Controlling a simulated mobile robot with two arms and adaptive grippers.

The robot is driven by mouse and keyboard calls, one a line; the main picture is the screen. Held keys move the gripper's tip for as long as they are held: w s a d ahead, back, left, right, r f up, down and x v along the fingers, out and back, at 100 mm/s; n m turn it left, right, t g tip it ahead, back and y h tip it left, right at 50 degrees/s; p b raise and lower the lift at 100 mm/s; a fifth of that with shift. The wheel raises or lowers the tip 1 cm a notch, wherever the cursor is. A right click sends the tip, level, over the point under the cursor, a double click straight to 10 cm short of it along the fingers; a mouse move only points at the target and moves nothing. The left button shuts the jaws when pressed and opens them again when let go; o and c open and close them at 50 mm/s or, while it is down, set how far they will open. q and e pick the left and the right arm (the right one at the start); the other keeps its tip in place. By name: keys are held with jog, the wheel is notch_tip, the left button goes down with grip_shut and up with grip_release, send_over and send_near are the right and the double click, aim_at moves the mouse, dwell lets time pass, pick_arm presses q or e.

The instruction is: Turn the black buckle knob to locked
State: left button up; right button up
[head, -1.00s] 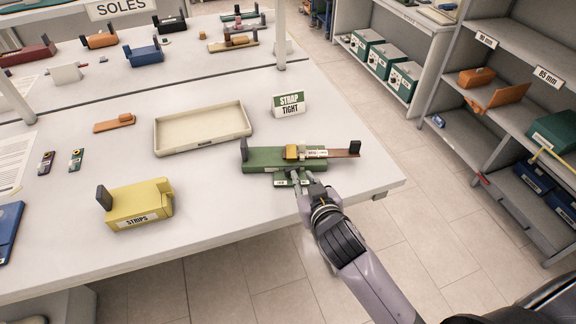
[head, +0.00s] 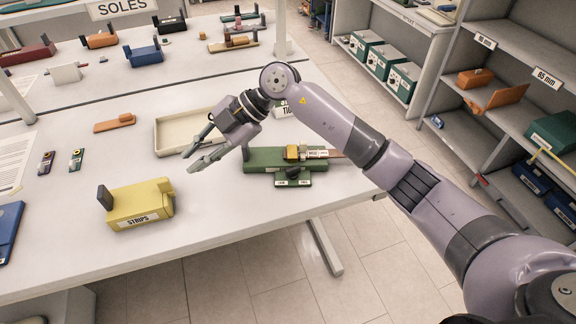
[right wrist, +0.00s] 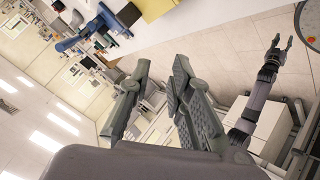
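The green buckle fixture (head: 262,161) sits near the table's front edge in the head view, with a brass block (head: 293,152) and a labelled strap (head: 316,154) on top. A dark knob (head: 293,174) is at its front, between two small labels; its exact turn is too small to tell. My right gripper (head: 198,150) is open and empty, above the table left of the fixture. Its spread fingers also show in the right wrist view (right wrist: 158,100). My left gripper (right wrist: 284,42) shows only in the right wrist view, fingers apart and empty.
A cream tray (head: 172,136) lies behind my right gripper. A yellow STRIPS box (head: 140,202) stands at the front left. A STRAP TIGHT sign (head: 282,111) is mostly hidden behind my arm. Shelves (head: 490,110) stand at the right across the floor.

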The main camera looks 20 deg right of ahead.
jog(key=w+d+m+h, duration=0.1)
jog(key=w+d+h, duration=0.15)
jog(key=d, duration=0.25)
jog(key=w+d+m+h, duration=0.1)
jog(key=d+h, duration=0.3)
jog(key=d, duration=0.2)
notch_tip(320, 180, up, 2)
jog(key=m+h, duration=0.4)
send_over(288, 170)
notch_tip(288, 170, down, 17)
jog(key=p, duration=0.4)
jog(key=shift+c, duration=0.6)
grip_shut()
